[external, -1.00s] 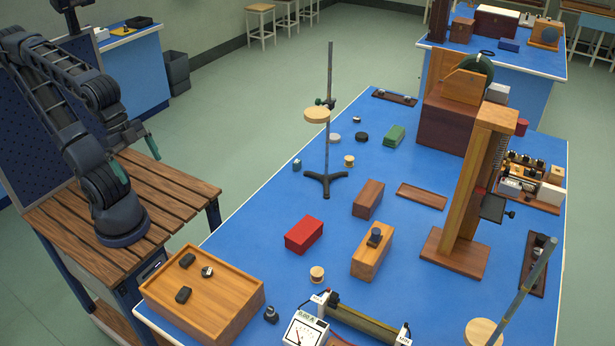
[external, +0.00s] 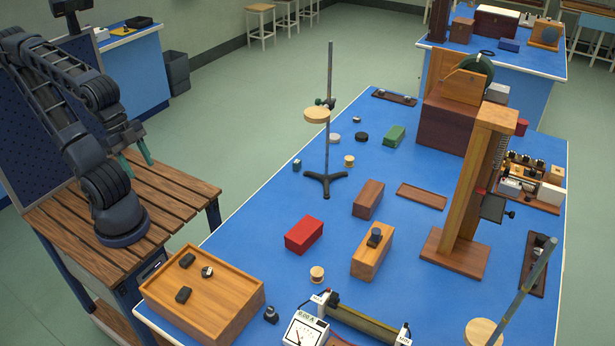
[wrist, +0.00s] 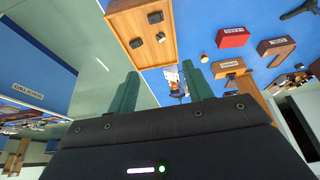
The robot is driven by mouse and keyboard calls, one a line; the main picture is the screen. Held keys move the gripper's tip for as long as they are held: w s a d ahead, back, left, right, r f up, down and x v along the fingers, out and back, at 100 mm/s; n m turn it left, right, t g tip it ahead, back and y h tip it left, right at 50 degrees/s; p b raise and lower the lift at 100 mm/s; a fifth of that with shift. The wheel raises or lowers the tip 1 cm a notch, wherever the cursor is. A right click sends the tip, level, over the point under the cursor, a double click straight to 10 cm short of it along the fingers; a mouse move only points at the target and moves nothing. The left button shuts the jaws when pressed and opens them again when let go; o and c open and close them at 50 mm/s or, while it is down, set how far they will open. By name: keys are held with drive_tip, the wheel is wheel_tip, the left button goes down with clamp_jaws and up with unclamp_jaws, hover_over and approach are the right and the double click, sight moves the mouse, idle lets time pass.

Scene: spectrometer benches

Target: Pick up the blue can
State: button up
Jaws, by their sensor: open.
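I cannot make out a blue can for certain in either view. A small blue-grey piece (external: 297,164) stands near the left edge of the blue bench, but it is too small to tell what it is. My gripper (external: 136,161) is at the left, above the slatted wooden table and away from the blue bench. In the wrist view my gripper (wrist: 163,82) shows two green fingers spread apart with nothing held between them.
A wooden tray (external: 228,318) with small dark pieces lies at the bench's near left corner. A red box (external: 304,235), wooden blocks (external: 368,199) and a rod stand (external: 327,180) are on the bench. A tall wooden stand (external: 470,200) rises at right.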

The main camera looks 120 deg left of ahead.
drive_tip(key=shift+w, duration=0.1)
drive_tip(key=n+g, duration=0.5)
drive_tip(key=n, duration=1.6)
hover_over(270, 309)
drive_tip(key=f, duration=2.6)
drive_tip(key=shift+a+f, duration=0.3)
drive_tip(key=shift+f, duration=0.05)
wheel_tip(270, 309, down, 6)
drive_tip(key=shift+r, duration=0.1)
drive_tip(key=shift+d+f, duration=0.15)
drive_tip(key=shift+f, duration=1.2)
drive_tip(key=shift+d+f, duration=0.15)
drive_tip(key=shift+f, duration=1.15)
